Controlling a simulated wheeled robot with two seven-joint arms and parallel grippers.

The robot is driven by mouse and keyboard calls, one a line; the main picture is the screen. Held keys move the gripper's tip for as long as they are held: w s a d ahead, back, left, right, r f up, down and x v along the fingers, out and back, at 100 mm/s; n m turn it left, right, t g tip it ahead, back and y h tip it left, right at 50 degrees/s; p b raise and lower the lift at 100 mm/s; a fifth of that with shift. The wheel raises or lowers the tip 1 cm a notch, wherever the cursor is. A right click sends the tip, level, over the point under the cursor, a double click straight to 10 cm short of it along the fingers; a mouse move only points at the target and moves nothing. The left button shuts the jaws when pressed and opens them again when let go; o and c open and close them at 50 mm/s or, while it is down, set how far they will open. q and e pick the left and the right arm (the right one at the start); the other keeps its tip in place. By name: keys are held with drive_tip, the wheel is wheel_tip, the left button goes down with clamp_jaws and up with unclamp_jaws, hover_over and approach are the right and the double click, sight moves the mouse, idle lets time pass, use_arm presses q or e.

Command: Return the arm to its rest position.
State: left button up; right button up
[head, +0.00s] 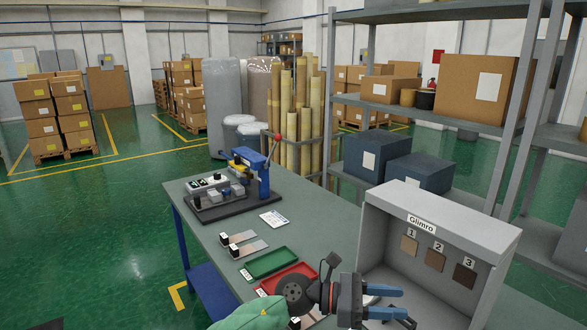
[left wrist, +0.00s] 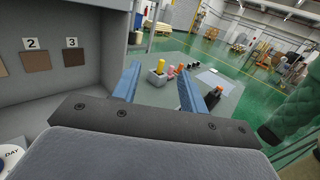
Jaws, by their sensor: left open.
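My left gripper (head: 405,304) is in front of the grey booth at the table's near right end, with its two blue fingers apart and nothing between them. In the left wrist view the open fingers (left wrist: 159,66) point across the table, with the booth wall at left. My arm covers part of the red tray. My right gripper is in neither view.
The grey booth (head: 418,200) holds several numbered brown swatches. On the table (head: 310,220) are a green tray (head: 270,262), a red tray (head: 272,284), a card (head: 273,220) and a blue press (head: 262,178). Shelving (head: 340,95) stands behind, at right.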

use_arm(q)
drive_tip(key=w+a+r+n+t+y, duration=0.1)
drive_tip(key=w+a+r+n+t, duration=0.15)
drive_tip(key=a+n+t, duration=0.65)
drive_tip(key=w+a+r+n+t+y, duration=0.1)
drive_tip(key=w+a+n+t, duration=0.3)
drive_tip(key=n+t, duration=1.05)
drive_tip(key=s+a+f+n+g+y, duration=0.1)
drive_tip(key=a+f+n+g+y, duration=0.3)
drive_tip(key=a+f+n+y, duration=1.4)
drive_tip(key=s+a+f+n+g+h, duration=0.1)
drive_tip(key=s+a+f+n+g, duration=0.25)
drive_tip(key=s+f, duration=0.4)
drive_tip(key=s+a+f+n+g, duration=0.3)
drive_tip(key=s+f+n+g, duration=0.2)
drive_tip(key=s, duration=0.6)
drive_tip(key=s+a+f+n+g+h, duration=0.1)
drive_tip(key=s+a+f+n+g, duration=0.25)
drive_tip(key=s+f, duration=0.4)
drive_tip(key=s+d+f+g, duration=0.1)
drive_tip(key=s+d+f, duration=0.1)
drive_tip(key=f, duration=1.7)
drive_tip(key=s+d+f+g, duration=0.1)
drive_tip(key=s+f, duration=0.3)
drive_tip(key=f, duration=1.6)
drive_tip(key=shift+d+g, duration=0.4)
drive_tip(key=shift+g, duration=0.05)
